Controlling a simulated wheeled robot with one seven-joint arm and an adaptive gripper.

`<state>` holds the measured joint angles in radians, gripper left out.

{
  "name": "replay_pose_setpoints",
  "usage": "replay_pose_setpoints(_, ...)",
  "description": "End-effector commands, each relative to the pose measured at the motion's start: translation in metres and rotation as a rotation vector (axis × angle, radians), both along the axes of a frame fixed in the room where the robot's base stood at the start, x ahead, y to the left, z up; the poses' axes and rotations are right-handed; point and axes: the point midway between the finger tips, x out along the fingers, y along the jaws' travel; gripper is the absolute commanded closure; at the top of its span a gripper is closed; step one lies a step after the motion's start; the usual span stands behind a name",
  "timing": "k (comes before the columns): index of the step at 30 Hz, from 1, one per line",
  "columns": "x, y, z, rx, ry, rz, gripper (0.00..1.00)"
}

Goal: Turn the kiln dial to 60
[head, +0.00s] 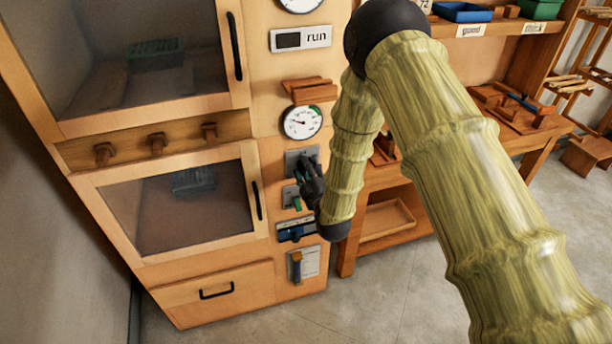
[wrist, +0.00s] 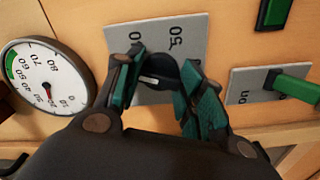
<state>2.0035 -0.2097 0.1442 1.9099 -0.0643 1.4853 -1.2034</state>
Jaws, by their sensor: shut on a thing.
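The kiln dial is a dark round knob (wrist: 163,66) on a grey plate (wrist: 188,38) with printed numbers; "50" and part of another number ending in 0 show in the wrist view. In the head view the plate (head: 300,157) is on the kiln's front panel, mostly behind my gripper (head: 309,180). In the wrist view my gripper (wrist: 158,76) has its green-padded fingers on both sides of the knob and is shut on it. The lower part of the plate and any pointer mark are hidden, so I cannot read the setting.
A round gauge (head: 302,122) with a green band sits above the dial; it also shows in the wrist view (wrist: 46,78). A green lever (wrist: 298,87) on a plate marked "on" is close by. A blue-fronted fitting (head: 296,229) is below.

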Motion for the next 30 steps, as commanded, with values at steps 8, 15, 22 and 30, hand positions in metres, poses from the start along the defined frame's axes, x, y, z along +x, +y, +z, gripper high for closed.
replay_pose_setpoints(8,-0.0003,-0.0003,-0.0043,0.252,0.083,-0.001,0.85)
replay_pose_setpoints(15,-0.0001,-0.0003,-0.0041,0.47,0.153,-0.001,0.85)
replay_pose_setpoints(22,-0.0005,-0.0005,-0.0042,0.677,0.221,-0.001,0.85)
replay_pose_setpoints(30,-0.0001,-0.0006,-0.0039,0.922,0.299,-0.002,0.85)
